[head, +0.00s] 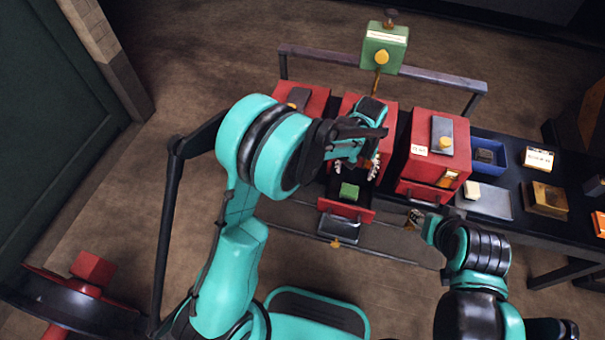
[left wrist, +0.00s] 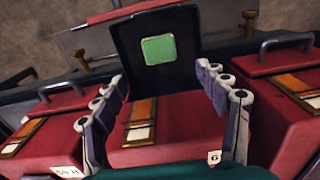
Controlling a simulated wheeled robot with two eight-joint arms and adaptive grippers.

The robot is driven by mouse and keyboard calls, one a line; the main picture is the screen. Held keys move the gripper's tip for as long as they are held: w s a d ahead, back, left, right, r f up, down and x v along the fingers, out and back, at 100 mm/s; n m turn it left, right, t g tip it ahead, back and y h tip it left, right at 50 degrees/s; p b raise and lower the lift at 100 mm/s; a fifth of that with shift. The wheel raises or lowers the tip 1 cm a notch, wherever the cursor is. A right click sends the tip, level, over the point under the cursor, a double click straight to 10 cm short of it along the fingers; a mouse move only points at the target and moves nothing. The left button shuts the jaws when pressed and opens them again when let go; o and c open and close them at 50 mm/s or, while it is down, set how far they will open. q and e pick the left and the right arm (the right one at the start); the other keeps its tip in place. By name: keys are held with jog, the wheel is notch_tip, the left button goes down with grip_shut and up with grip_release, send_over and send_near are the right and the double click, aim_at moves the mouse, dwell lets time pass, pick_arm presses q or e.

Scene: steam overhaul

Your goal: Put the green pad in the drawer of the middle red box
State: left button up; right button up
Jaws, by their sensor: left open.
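The middle red box (head: 388,118) stands on the dark bench with its drawer (head: 362,214) pulled out toward me. The green pad (head: 349,191) lies inside the open drawer. In the left wrist view the green pad (left wrist: 158,50) lies flat on the dark drawer floor, with bare floor around it. My left gripper (head: 357,168) is open and empty above the drawer, apart from the pad. Its fingers (left wrist: 160,76) stand wide apart in the wrist view. My right gripper (head: 414,219) is small at the bench's front edge; its jaws are unclear.
Red boxes stand on both sides, left (head: 308,98) and right (head: 422,168). A blue tray (head: 487,143), a grey plate (head: 495,205) and a brass box (head: 544,200) lie further right. A green box (head: 384,46) stands on a post behind. A rail runs along the back.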

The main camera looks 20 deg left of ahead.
pick_arm(q)
jog(key=s+a+r+t, duration=0.25)
jog(key=a+r, duration=0.25)
jog(key=r, duration=0.3)
jog(key=s+a+r+t, duration=0.2)
jog(key=s+a+r, duration=0.2)
jog(key=s+a, duration=0.2)
jog(key=s+a+r+t, duration=0.2)
jog(key=s+a, duration=0.4)
jog(key=s, duration=0.4)
jog(key=shift+s+a+r+t, duration=0.3)
jog(key=shift+s+r+t, duration=0.05)
jog(key=shift+r, duration=0.55)
